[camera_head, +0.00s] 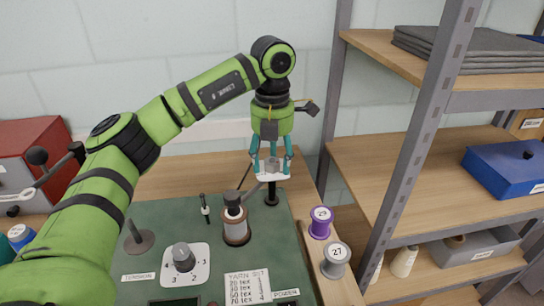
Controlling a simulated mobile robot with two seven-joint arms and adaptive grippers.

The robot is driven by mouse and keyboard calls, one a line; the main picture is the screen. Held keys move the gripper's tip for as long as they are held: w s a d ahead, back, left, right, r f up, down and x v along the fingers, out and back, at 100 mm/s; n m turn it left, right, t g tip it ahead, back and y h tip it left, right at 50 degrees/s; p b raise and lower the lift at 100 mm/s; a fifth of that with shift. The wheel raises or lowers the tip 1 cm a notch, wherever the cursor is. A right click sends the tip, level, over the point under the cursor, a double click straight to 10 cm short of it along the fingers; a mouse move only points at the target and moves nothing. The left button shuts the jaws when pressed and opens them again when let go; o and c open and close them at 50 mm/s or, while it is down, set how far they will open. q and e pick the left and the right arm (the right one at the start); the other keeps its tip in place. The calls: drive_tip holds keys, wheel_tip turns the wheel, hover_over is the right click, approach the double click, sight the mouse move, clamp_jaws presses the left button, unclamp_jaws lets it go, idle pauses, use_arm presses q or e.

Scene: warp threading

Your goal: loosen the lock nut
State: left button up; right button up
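My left gripper (271,158) hangs pointing down from the green arm over the back right of the green bench panel. Its teal fingers are apart, one on each side of a small grey nut-like piece (272,164). That piece sits by a white plate (268,176) above a dark post (271,192). Clear gaps seem to show between fingers and piece, though it is small in view. I cannot tell for sure that this piece is the lock nut. My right gripper is not in view.
On the green panel (150,216) stand a dark-topped spool (236,222), a grey knob (183,257) on a numbered dial and a small disc stand (139,238). Purple (320,222) and grey (336,260) spools stand to the right, beside a metal shelf rack (410,150).

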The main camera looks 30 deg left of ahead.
sight(272, 161)
use_arm(q)
wheel_tip(272, 161, up, 12)
idle(0.7)
idle(0.4)
